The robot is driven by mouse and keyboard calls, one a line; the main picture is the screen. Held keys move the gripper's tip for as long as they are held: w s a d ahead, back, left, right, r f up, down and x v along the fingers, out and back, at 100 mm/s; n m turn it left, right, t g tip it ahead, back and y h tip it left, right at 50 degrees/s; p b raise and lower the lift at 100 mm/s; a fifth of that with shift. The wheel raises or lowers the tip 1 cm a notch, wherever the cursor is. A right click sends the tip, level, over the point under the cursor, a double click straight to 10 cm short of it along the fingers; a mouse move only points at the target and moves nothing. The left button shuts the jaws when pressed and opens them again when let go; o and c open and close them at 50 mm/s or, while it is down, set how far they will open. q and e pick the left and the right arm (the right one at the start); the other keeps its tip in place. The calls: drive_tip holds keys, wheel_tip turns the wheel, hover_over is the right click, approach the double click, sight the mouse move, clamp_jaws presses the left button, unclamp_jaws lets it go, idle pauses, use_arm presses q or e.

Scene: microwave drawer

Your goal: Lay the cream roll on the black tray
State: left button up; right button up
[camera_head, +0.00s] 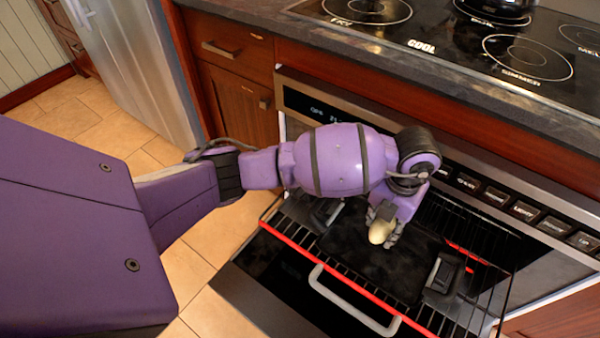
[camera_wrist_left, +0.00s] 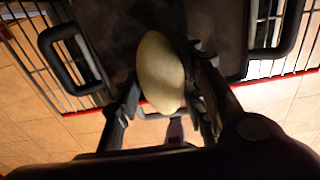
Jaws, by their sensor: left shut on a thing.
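The cream roll (camera_head: 379,232) is a pale oval bun. My left gripper (camera_head: 385,226) is shut on it and holds it over the black tray (camera_head: 352,251). In the left wrist view the roll (camera_wrist_left: 160,72) sits between the two fingers of the left gripper (camera_wrist_left: 163,85), with the dark tray (camera_wrist_left: 112,28) behind it. I cannot tell whether the roll touches the tray. The tray lies on the pulled-out oven rack and has a black handle at each end. My right gripper is not in view.
The oven door (camera_head: 270,300) is folded down, with a pale handle (camera_head: 350,302). The wire rack (camera_head: 470,325) has a red front edge. A stovetop (camera_head: 470,45) with a pot (camera_head: 498,6) is above. The tray surface around the roll looks bare.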

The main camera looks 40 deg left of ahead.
use_arm(q)
drive_tip(key=b, duration=0.1)
hover_over(362, 232)
drive_tip(key=d, duration=0.1)
drive_tip(key=f, duration=0.4)
drive_tip(key=shift+s+f, duration=0.2)
drive_tip(key=shift+s, duration=0.2)
drive_tip(key=shift+w+a+f, duration=0.25)
drive_tip(key=shift+a+f, duration=0.25)
drive_tip(key=shift+f, duration=0.1)
wheel_tip(362, 232, down, 3)
drive_tip(key=shift+a+f+b, duration=0.1)
drive_tip(key=shift+f+b, duration=0.1)
drive_tip(key=shift+b, duration=0.45)
drive_tip(key=shift+w+r, duration=0.1)
drive_tip(key=o, duration=1.1)
drive_tip(key=shift+o, duration=0.3)
